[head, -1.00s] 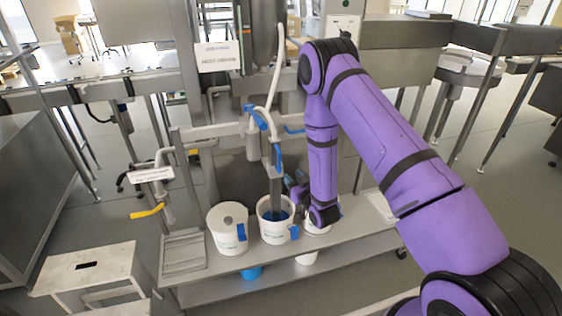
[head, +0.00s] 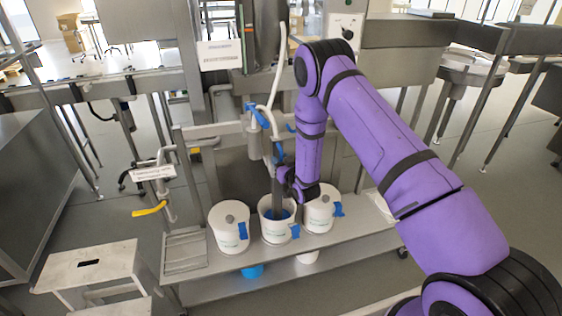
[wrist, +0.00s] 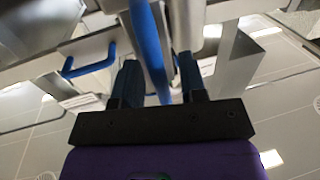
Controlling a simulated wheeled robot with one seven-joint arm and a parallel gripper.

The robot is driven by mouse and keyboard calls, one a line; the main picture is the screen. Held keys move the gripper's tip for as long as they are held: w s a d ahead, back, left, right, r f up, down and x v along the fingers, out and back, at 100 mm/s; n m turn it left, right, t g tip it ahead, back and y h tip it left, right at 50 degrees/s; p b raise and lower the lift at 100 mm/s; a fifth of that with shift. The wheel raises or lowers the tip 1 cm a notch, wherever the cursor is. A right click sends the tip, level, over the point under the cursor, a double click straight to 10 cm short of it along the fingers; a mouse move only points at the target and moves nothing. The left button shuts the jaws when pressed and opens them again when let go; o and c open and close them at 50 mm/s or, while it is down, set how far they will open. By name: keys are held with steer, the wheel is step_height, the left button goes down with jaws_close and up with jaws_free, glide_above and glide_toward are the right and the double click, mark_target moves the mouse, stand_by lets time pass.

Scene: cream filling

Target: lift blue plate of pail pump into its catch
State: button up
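The pail pump's grey upright tube (head: 277,186) stands in the middle white pail (head: 278,231). Blue shows inside that pail, around the tube's foot; I take it for the blue plate (head: 285,214). Blue parts (head: 277,153) sit higher on the pump. My gripper (head: 284,177) is beside the tube, above the pail rim. In the wrist view its two dark fingers (wrist: 160,75) stand apart, with a blue bar (wrist: 150,45) running between them. Gaps show beside the bar, so it does not look clamped. The catch cannot be made out.
A blue handle (wrist: 88,60) shows at left in the wrist view. A yellow-handled pipe (head: 150,209) and a step stool (head: 90,270) are further left.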

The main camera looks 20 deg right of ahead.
steer(key=shift+c, duration=0.5)
jaws_close()
steer(key=shift+r, duration=0.1)
step_height(320, 180, up, 18)
steer(key=shift+w, duration=0.1)
steer(key=shift+o, duration=0.5)
jaws_free()
